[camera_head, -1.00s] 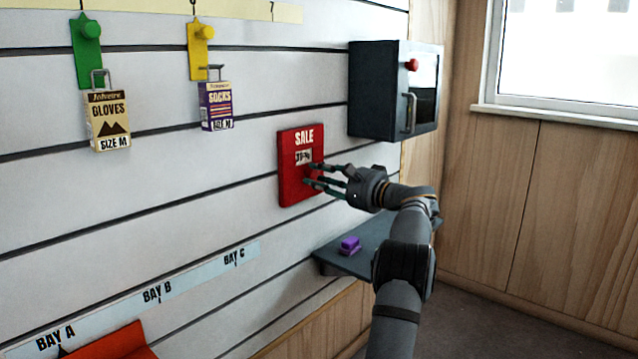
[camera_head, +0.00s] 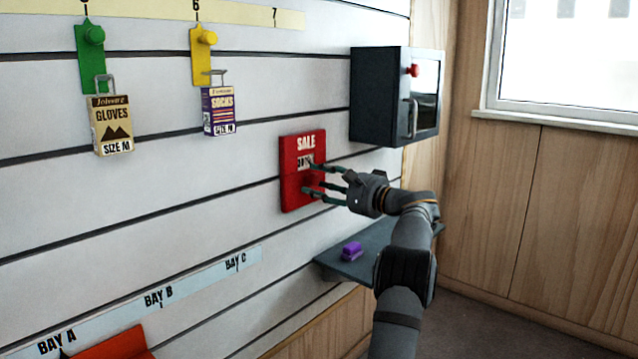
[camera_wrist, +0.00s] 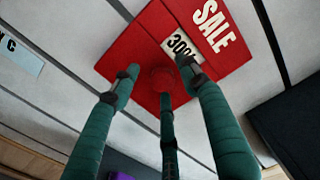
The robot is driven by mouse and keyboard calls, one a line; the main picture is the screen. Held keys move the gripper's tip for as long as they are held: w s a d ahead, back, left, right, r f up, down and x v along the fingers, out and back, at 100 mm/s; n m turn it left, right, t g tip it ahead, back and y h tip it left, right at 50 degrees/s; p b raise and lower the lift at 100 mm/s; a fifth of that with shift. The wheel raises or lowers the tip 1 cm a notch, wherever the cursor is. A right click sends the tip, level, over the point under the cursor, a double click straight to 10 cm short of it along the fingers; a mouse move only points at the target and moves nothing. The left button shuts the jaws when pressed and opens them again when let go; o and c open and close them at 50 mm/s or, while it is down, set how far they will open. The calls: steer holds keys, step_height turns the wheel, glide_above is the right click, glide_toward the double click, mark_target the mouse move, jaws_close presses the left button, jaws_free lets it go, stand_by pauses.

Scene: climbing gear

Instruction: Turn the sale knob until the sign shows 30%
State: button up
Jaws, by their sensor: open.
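The red sale sign (camera_head: 290,190) hangs on the slatted wall, and it also shows in the wrist view (camera_wrist: 225,70). Its small white window (camera_wrist: 178,44) reads "30", with the end of the text covered by a finger. In the head view the window is small and partly hidden. The round red sale knob (camera_wrist: 163,77) sits below the window. My gripper (camera_wrist: 160,80) is open at the sign, its three green fingers spread around the knob. I cannot tell whether any finger touches it. The gripper (camera_head: 309,180) hides the knob in the head view.
A dark cabinet (camera_head: 375,95) with a red button and handle is mounted at the upper right. A grey shelf (camera_head: 385,245) with a purple object (camera_head: 351,251) is below the sign. Gloves (camera_head: 111,125) and socks (camera_head: 219,108) hang to the left.

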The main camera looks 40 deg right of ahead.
steer(key=s+d, duration=0.2)
steer(key=s, duration=0.9)
steer(key=shift+s, duration=0.4)
steer(key=shift+d, duration=0.1)
steer(key=w, duration=0.4)
steer(key=w+a, duration=0.1)
steer(key=w, duration=0.3)
steer(key=w+a, duration=0.1)
steer(key=w, duration=0.2)
steer(key=shift+w, duration=0.4)
steer(key=shift+r, duration=0.1)
steer(key=shift+m, duration=0.3)
